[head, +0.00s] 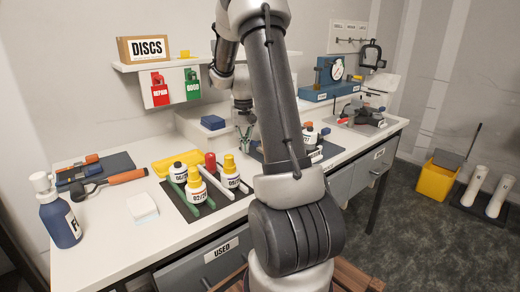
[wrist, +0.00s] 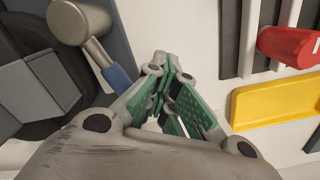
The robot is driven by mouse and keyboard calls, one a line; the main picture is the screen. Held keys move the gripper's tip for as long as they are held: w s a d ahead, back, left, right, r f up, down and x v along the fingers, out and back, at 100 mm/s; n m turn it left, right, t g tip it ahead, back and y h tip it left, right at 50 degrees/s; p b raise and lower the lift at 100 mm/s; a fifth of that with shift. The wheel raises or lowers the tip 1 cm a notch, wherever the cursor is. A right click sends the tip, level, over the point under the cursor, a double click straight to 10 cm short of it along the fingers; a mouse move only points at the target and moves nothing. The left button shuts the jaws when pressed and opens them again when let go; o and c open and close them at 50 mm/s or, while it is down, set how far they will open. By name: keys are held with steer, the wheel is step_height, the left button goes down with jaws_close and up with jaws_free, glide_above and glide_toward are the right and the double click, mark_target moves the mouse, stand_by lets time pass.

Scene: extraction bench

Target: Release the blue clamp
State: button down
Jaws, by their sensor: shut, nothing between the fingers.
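My gripper (head: 245,130) is over the back of the white bench, partly behind my arm in the head view. In the wrist view its green-padded fingers (wrist: 172,65) are together with nothing between them. No blue clamp can be made out for certain. In the wrist view a part with a pale metal head and a blue shaft (wrist: 117,77) lies left of the fingers, apart from them, beside a grey block on a dark surface.
White and yellow-capped bottles (head: 198,191) stand on a dark mat near a yellow tray (head: 176,162). A blue block (head: 213,122) lies at the back. A blue bottle (head: 58,218) and tools are at left. A blue gauge stand (head: 329,85) is at back right.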

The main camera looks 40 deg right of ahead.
steer(key=shift+w+d+r+t, duration=0.35)
steer(key=shift+w+d, duration=0.2)
steer(key=shift+d, duration=0.25)
steer(key=shift+w+d+r, duration=0.1)
steer(key=shift+d+r, duration=0.05)
steer(key=shift+r, duration=0.4)
steer(key=shift+s+d+r, duration=0.15)
steer(key=shift+d+r, duration=0.05)
steer(key=shift+r, duration=0.4)
steer(key=shift+s+d+r, duration=0.1)
steer(key=shift+d+r, duration=0.05)
steer(key=shift+r, duration=0.4)
steer(key=shift+s+a+r, duration=0.1)
steer(key=shift+a+r, duration=0.05)
steer(key=shift+r, duration=0.5)
steer(key=shift+s+a+r, duration=0.1)
steer(key=shift+s+r, duration=0.05)
steer(key=shift+r, duration=0.5)
steer(key=shift+s+a+r, duration=0.1)
steer(key=shift+a+r, duration=0.05)
steer(key=shift+r, duration=0.5)
steer(key=s+a+r+n+t, duration=0.2)
steer(key=s+a+r+n, duration=0.1)
steer(key=s+a, duration=0.6)
steer(key=s+a+r+n+t, duration=0.2)
steer(key=s+a+r+n, duration=0.1)
steer(key=s+a, duration=0.7)
steer(key=s+r, duration=0.1)
steer(key=s, duration=0.3)
steer(key=shift+n, duration=0.3)
